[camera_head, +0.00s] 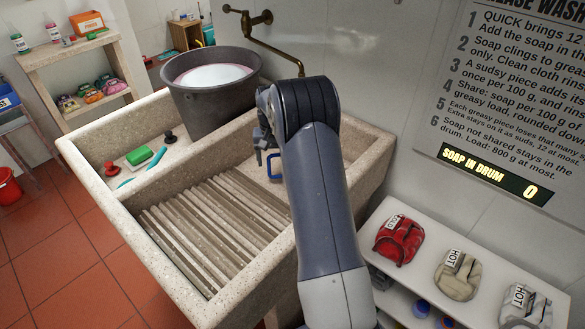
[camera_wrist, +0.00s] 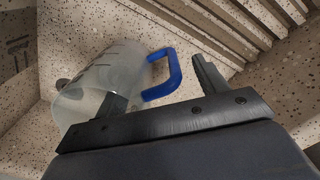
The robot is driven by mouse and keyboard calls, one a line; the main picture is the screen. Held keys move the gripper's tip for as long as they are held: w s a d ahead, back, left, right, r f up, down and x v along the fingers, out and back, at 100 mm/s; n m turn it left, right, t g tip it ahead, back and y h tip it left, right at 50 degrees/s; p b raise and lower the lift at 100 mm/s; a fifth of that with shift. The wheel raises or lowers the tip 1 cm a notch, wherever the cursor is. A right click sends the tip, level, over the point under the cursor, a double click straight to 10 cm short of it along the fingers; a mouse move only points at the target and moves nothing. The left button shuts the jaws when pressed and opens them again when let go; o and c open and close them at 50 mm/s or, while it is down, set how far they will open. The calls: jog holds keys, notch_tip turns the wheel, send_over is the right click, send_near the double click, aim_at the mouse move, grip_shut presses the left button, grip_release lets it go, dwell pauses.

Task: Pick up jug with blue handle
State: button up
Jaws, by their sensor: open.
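The jug (camera_wrist: 88,90) is clear with dark measuring marks and shows at the left of the wrist view, partly covered by one finger. Its blue handle (camera_wrist: 174,72) points toward the middle of that view. My gripper (camera_wrist: 158,78) is open, with one finger over the jug side and the other beyond the handle. The handle shows between the fingers; I see no grip on it. The jug body there is mostly hidden by my arm.
The stone sink (camera_head: 75,160) has a ribbed washboard (camera_head: 205,225) and a raised wall close by. A grey tub (camera_head: 205,113) stands at its back. A shelf with cloth bundles (camera_head: 398,238) stands at right.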

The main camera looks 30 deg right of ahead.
jog(key=shift+f, duration=0.75)
jog(key=shift+c, duration=0.4)
jog(key=c, duration=1.2)
jog(key=shift+c, duration=0.4)
jog(key=shift+r, duration=0.15)
